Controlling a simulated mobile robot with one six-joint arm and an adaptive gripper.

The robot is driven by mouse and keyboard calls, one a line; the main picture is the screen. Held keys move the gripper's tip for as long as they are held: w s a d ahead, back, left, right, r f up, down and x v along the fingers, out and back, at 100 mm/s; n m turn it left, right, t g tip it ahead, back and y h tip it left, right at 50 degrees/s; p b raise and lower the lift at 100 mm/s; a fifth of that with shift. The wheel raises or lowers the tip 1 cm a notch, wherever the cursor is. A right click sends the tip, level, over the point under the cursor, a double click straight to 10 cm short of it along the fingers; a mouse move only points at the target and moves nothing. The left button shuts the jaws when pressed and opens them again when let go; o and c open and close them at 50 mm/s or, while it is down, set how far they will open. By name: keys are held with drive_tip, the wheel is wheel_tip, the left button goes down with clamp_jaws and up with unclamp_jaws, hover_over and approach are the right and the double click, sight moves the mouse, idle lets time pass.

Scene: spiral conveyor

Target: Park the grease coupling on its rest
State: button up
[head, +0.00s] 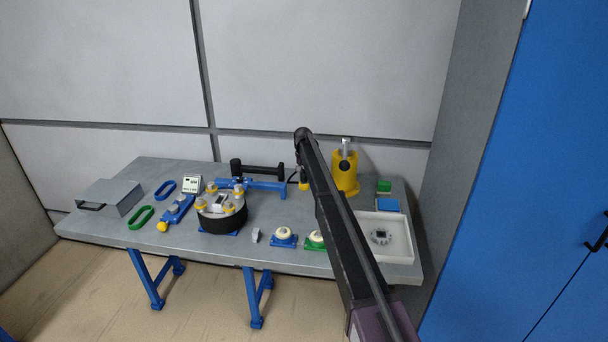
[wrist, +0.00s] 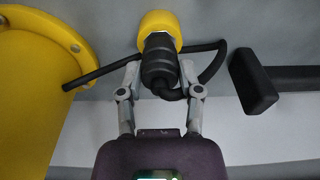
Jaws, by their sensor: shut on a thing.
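The grease coupling (wrist: 160,62) is a dark ribbed cylinder in the wrist view, with a yellow round end (wrist: 159,25) beyond it. My gripper (wrist: 160,70) is shut on the dark body, one grey finger on each side. A black hose (wrist: 212,65) curls from the coupling at the right. In the head view the yellow end (head: 304,186) shows just left of my arm, which hides most of the gripper. Whether the yellow end touches anything below is unclear. I cannot clearly identify the rest.
A yellow pump-like body (head: 345,172) stands close by and fills the left of the wrist view (wrist: 30,95). A black bar (head: 262,171) lies behind a blue fixture (head: 262,186). A white tray (head: 403,220) is at the right; a round black fixture (head: 222,222) stands left.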

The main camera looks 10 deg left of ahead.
sight(304, 173)
drive_tip(key=shift+f, duration=0.35)
idle(0.5)
drive_tip(key=o, duration=1.1)
drive_tip(key=shift+r, duration=0.2)
wheel_tip(304, 173, up, 8)
drive_tip(key=p, duration=0.8)
drive_tip(key=shift+s+r, duration=0.1)
drive_tip(key=shift+r, duration=0.15)
drive_tip(key=s+d, duration=0.1)
drive_tip(key=s, duration=0.4)
drive_tip(key=s+d, duration=0.2)
drive_tip(key=s, duration=0.4)
drive_tip(key=s+d, duration=0.1)
drive_tip(key=s, duration=0.5)
drive_tip(key=shift+s+d+f, duration=0.15)
drive_tip(key=shift+s+d, duration=0.05)
drive_tip(key=shift+d, duration=0.1)
